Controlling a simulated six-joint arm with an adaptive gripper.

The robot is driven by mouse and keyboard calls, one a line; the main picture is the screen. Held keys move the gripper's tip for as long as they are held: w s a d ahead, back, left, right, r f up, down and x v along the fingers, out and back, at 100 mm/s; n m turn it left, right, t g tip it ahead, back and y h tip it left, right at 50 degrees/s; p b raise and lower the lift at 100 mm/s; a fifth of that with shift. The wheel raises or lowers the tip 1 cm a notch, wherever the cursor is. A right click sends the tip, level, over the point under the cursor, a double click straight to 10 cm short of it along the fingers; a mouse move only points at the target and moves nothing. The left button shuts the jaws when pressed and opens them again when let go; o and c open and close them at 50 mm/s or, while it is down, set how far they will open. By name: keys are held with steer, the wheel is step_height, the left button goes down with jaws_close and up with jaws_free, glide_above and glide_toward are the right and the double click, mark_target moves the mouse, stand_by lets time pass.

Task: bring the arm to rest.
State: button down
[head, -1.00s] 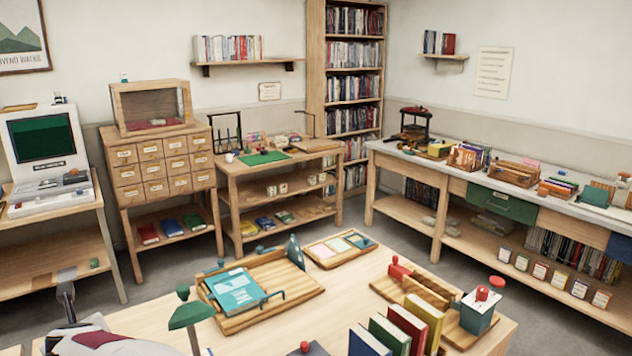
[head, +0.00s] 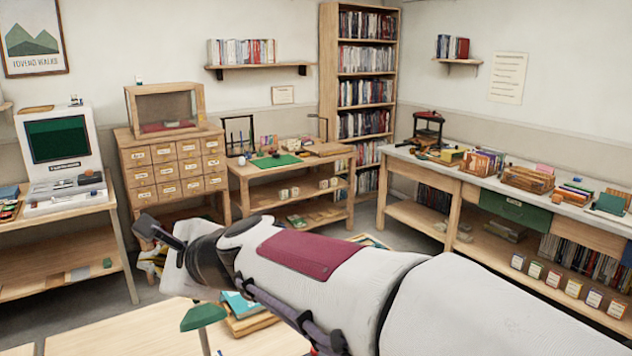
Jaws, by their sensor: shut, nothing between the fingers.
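My arm (head: 410,290) reaches across the picture from the lower right to the left, above the near table. Its end with my gripper (head: 152,258) is at the left, in front of the card-drawer cabinet. My gripper is small and partly hidden behind the dark wrist parts; it is shut and empty. It is in the air, apart from the furniture as far as I can see.
The card-drawer cabinet (head: 175,165), computer desk (head: 60,222) and right-hand counter (head: 440,172) stand beyond.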

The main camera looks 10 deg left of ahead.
steer(key=s+d+f+n+h, duration=0.1)
steer(key=d+n+h, duration=0.15)
steer(key=d, duration=0.75)
steer(key=s+d+f+n+t+h, duration=0.1)
steer(key=s+d+f+n, duration=0.15)
steer(key=d, duration=0.65)
steer(key=d+n+h, duration=0.1)
steer(key=d+n, duration=0.2)
steer(key=d, duration=0.7)
steer(key=s+d+f+n+h, duration=0.1)
steer(key=s+d+f, duration=0.3)
steer(key=d, duration=0.4)
steer(key=s+d+f+n+h, duration=0.2)
steer(key=s+d+f+h, duration=0.1)
steer(key=s+d, duration=0.3)
steer(key=s+d+f+n+h, duration=0.1)
steer(key=s+d+f+h, duration=0.3)
steer(key=d, duration=0.6)
steer(key=shift+s+d+f+g, duration=0.3)
steer(key=shift+s+d, duration=0.1)
steer(key=shift+s, duration=0.05)
